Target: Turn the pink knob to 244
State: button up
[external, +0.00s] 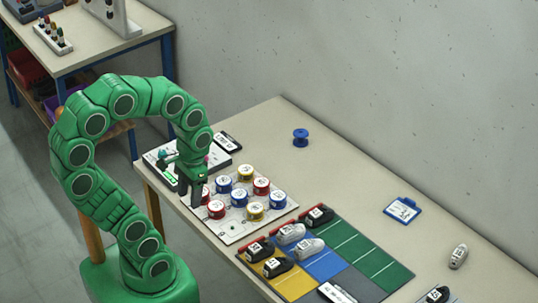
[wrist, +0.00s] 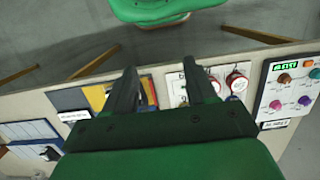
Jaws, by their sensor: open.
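The knob panel (wrist: 290,84) is at the right of the wrist view, a white board with several coloured knobs and a small green-lit display (wrist: 285,66) too small to read. The pink knob (wrist: 275,104) is at its lower left, beside a purple knob (wrist: 304,100). In the external view the panel (external: 220,139) lies at the table's near left end, partly hidden by my arm. My gripper (external: 191,190) points down by the panel's near edge.
A white board (external: 230,235) with red, blue and yellow labelled round pieces is close to my gripper. Beyond are a coloured mat (external: 350,245) with shoes, a blue spool (external: 300,138) and a blue-edged card (external: 402,209).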

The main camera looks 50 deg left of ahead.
jog(key=w+a+f+m, duration=0.2)
jog(key=w+a, duration=0.5)
jog(key=w, duration=0.3)
jog(key=w+a+f+m, duration=0.2)
jog(key=w+a, duration=0.5)
jog(key=w, duration=0.4)
jog(key=w+a+f, duration=0.2)
jog(key=a+f, duration=0.1)
jog(key=a, duration=0.4)
jog(key=w+a+f+m+t, duration=0.1)
jog(key=w+a+f, duration=0.1)
jog(key=a, duration=0.5)
jog(key=w+a+f+m, duration=0.1)
jog(key=w+a+f, duration=0.1)
jog(key=a, duration=0.6)
jog(key=shift+w+f+t, duration=0.4)
jog(key=shift+f, duration=4.35)
